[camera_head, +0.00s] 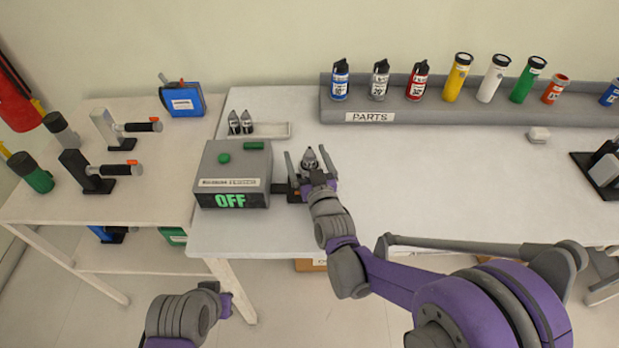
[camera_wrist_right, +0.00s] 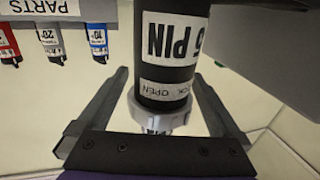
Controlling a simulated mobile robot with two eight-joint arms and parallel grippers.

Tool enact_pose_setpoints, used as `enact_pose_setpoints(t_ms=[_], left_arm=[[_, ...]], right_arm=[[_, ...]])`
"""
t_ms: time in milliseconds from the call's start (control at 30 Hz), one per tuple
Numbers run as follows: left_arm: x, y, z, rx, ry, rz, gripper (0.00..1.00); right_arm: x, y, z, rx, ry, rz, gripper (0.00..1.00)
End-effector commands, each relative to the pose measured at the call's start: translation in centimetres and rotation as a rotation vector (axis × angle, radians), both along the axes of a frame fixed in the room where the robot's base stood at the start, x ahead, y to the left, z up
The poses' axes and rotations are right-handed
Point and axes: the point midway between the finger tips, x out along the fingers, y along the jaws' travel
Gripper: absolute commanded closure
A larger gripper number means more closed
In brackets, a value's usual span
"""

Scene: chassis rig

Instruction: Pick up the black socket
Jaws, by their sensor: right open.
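A black cylinder labelled "5 PIN" (camera_wrist_right: 168,45), with a grey ring (camera_wrist_right: 158,118) at one end, fits the black socket. In the head view its grey top (camera_head: 309,158) shows upright at the small dark holder (camera_head: 294,192) beside the box marked OFF. My right gripper (camera_head: 308,164) is open, its fingers on either side of the cylinder. In the wrist view the fingers (camera_wrist_right: 162,80) stand apart from it with gaps on both sides. My left arm's end (camera_head: 222,302) is low in front of the table; its fingers are hidden.
The grey box marked OFF (camera_head: 233,161) stands just left of my right gripper. A pale tray (camera_head: 272,129) with two dark pointed parts lies behind it. A PARTS rack (camera_head: 440,112) with several coloured cylinders runs along the back. The table's middle right is clear.

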Motion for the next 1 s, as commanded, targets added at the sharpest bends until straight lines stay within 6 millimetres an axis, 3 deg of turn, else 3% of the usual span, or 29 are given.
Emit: enact_pose_setpoints(t_ms=[267, 800, 1000], left_arm=[[0.00, 0.00, 0.01, 0.000, 0.000, 0.000, 1.00], [0.00, 0.00, 0.01, 0.000, 0.000, 0.000, 1.00], [0.00, 0.00, 0.01, 0.000, 0.000, 0.000, 1.00]], right_arm=[[0.26, 0.06, -0.02, 0.000, 0.000, 0.000, 0.02], [0.22, 0.05, -0.01, 0.000, 0.000, 0.000, 0.99], [0.22, 0.05, 0.04, 0.001, -0.001, 0.000, 1.00]])
